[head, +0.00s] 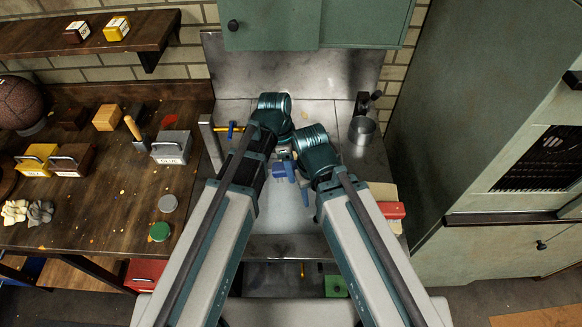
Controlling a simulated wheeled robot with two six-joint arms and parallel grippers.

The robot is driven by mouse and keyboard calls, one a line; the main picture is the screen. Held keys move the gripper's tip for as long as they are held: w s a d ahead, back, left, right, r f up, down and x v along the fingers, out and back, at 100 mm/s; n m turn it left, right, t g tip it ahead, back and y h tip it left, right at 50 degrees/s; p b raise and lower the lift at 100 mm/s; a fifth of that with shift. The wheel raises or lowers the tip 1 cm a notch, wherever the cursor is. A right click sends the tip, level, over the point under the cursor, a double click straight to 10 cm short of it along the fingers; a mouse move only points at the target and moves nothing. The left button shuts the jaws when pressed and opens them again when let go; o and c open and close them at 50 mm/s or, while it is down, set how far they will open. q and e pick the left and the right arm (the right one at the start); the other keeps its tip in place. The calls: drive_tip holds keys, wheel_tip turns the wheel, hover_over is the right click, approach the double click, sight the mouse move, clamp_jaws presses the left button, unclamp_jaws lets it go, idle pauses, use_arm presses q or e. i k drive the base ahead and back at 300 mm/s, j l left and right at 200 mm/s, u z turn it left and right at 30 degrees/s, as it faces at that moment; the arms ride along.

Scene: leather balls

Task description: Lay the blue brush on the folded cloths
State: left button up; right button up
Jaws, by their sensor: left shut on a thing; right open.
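The blue brush (284,170) shows as a blue block below my wrists, over the grey metal worktop. My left gripper (283,153) is shut on it; the fingers are largely hidden behind my wrist links. My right gripper (302,178) is open, just right of the brush and lower in the picture. I cannot tell whether it touches the brush. A cream, flat, layered thing (383,193) at the right of the worktop may be the folded cloths. It is partly hidden by my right arm, with a red item (391,210) at its front.
A metal cup (362,130) stands at the worktop's back right. A yellow-handled tool (229,128) is at its left edge. The wooden bench (110,200) at left holds boxes, a ball and gloves. A green cabinet (320,25) hangs above. The worktop's middle is mostly clear.

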sight(376, 193)
drive_tip(key=k+l+u, duration=0.1)
drive_tip(key=u, duration=0.3)
drive_tip(key=k+u, duration=0.25)
drive_tip(key=u, duration=0.2)
drive_tip(key=k+u, duration=0.2)
drive_tip(key=u, duration=0.2)
drive_tip(key=k+l+z, duration=0.15)
drive_tip(key=k+z, duration=0.25)
drive_tip(key=k+l+z, duration=0.1)
drive_tip(key=z, duration=1.05)
drive_tip(key=i+l+z, duration=0.25)
drive_tip(key=i, duration=0.25)
drive_tip(key=j, duration=0.1)
